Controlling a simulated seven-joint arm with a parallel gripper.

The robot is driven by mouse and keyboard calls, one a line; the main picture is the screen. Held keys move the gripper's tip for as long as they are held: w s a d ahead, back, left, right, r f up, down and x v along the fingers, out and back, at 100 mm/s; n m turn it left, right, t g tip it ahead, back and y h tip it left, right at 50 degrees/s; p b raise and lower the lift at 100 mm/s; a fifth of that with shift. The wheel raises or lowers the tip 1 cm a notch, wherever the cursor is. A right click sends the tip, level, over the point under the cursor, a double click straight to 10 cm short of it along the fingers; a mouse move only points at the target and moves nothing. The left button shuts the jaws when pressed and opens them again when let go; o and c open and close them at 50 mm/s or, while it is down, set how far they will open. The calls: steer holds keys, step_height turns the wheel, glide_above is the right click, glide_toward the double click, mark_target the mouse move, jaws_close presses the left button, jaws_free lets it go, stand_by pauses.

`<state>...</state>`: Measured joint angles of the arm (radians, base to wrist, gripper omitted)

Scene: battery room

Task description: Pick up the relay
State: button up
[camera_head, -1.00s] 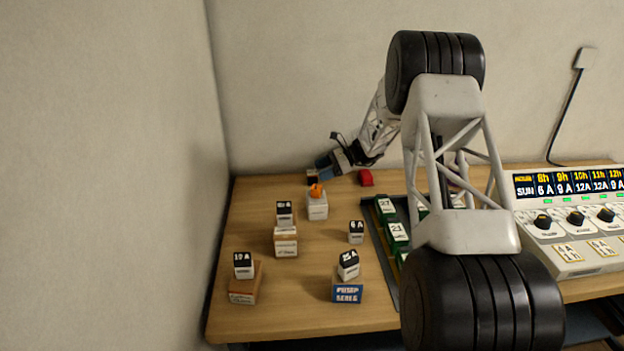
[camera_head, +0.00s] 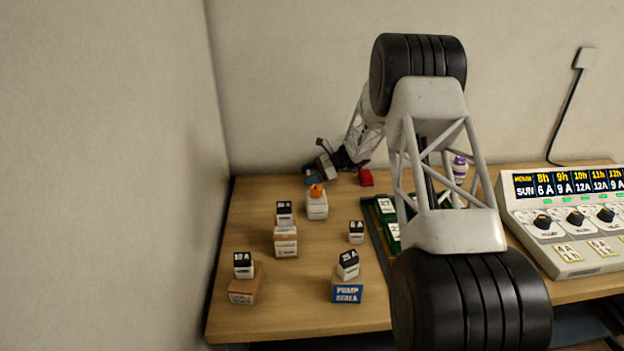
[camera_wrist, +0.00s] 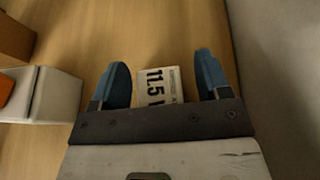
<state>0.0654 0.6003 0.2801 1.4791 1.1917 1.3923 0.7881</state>
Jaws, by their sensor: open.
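My gripper (camera_head: 314,180) is low over the back left of the table, behind the white box with an orange piece on top. In the wrist view my gripper (camera_wrist: 162,60) is open. A pale block (camera_wrist: 158,86) marked "11.5" shows between its two blue fingers, with a visible gap to the right finger; the left finger is close to it. The block's near end is hidden by the gripper body. I cannot tell for sure that this block is the relay. In the head view it is hidden by the gripper or cannot be made out.
The white box (camera_head: 317,207) stands close to the gripper, also at left in the wrist view (camera_wrist: 52,95). A red object (camera_head: 366,177) lies to the right. Blocks marked 10 A (camera_head: 243,266), 6 A (camera_head: 356,233) and 25 A (camera_head: 347,266) stand nearer. A wall is behind.

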steer(key=shift+a+f, duration=0.1)
steer(key=shift+a, duration=0.2)
stand_by(0.4)
steer(key=c, duration=1)
steer(key=shift+c, duration=0.2)
step_height(320, 180, up, 28)
stand_by(0.7)
